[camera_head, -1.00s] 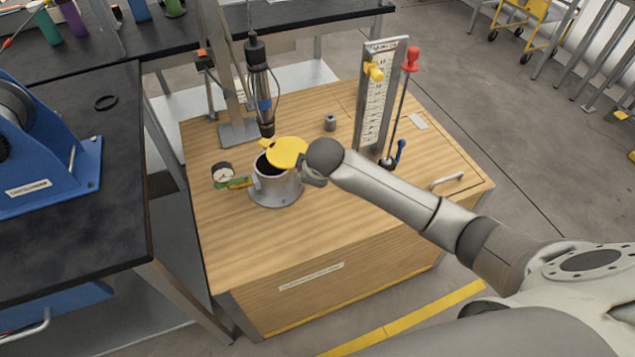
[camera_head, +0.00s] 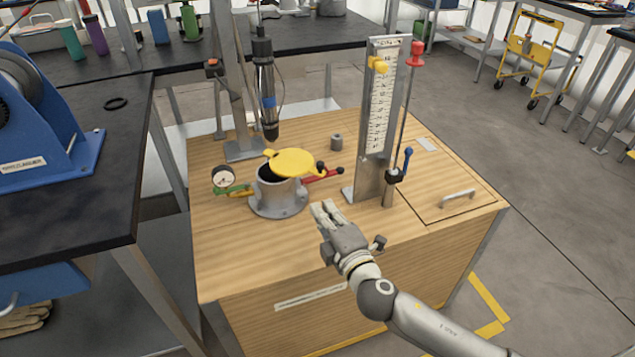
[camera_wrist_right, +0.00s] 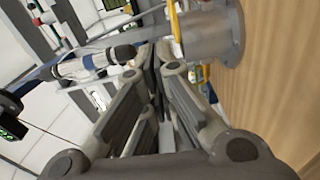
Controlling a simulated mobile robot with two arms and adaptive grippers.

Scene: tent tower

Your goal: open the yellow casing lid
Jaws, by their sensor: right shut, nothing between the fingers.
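The yellow casing lid (camera_head: 292,162) sits tilted over the grey casing (camera_head: 280,196) on the wooden cabinet top. A dark opening shows under its left side, so the lid stands partly open. In the right wrist view, the grey casing (camera_wrist_right: 212,38) is at the top, with a thin yellow edge of the lid (camera_wrist_right: 175,20) beside it. My right gripper (camera_head: 324,208) is shut and empty, low to the right of the casing and apart from the lid. Its fingers also show in the right wrist view (camera_wrist_right: 158,70). My left gripper is not in view.
A pressure gauge (camera_head: 223,177) and green handle are left of the casing. A scale post (camera_head: 380,115) stands to the right, and a hanging black cylinder (camera_head: 264,85) behind. The front wooden top is clear.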

